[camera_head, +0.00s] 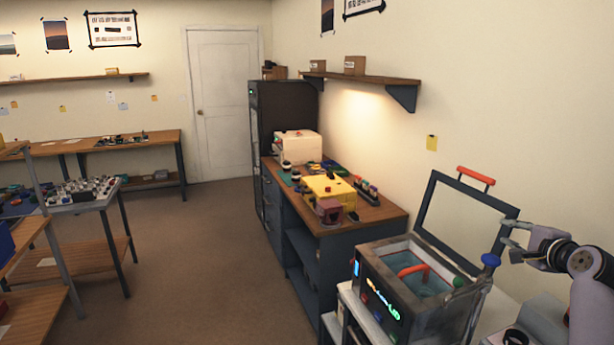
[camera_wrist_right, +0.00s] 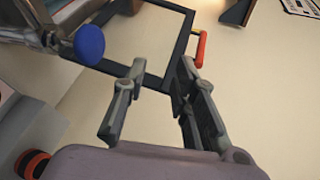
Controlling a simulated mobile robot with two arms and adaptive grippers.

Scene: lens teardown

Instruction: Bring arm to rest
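My right gripper (camera_head: 512,240) is at the right of the head view, beside the raised lid of a tank. In the right wrist view its two fingers (camera_wrist_right: 160,95) stand apart with nothing between them. The gripper is open and empty. A blue knob (camera_head: 490,260) on the tank's edge is just below and left of the fingers; it also shows in the wrist view (camera_wrist_right: 89,42). My left gripper is not in either view.
The open tank (camera_head: 395,290) holds bluish liquid and a red handle (camera_head: 413,270). Its framed lid (camera_head: 432,205) with a red handle (camera_head: 476,178) stands raised. A wooden-topped workbench (camera_head: 378,213) with a yellow box (camera_head: 328,188) is behind. The floor at left centre is clear.

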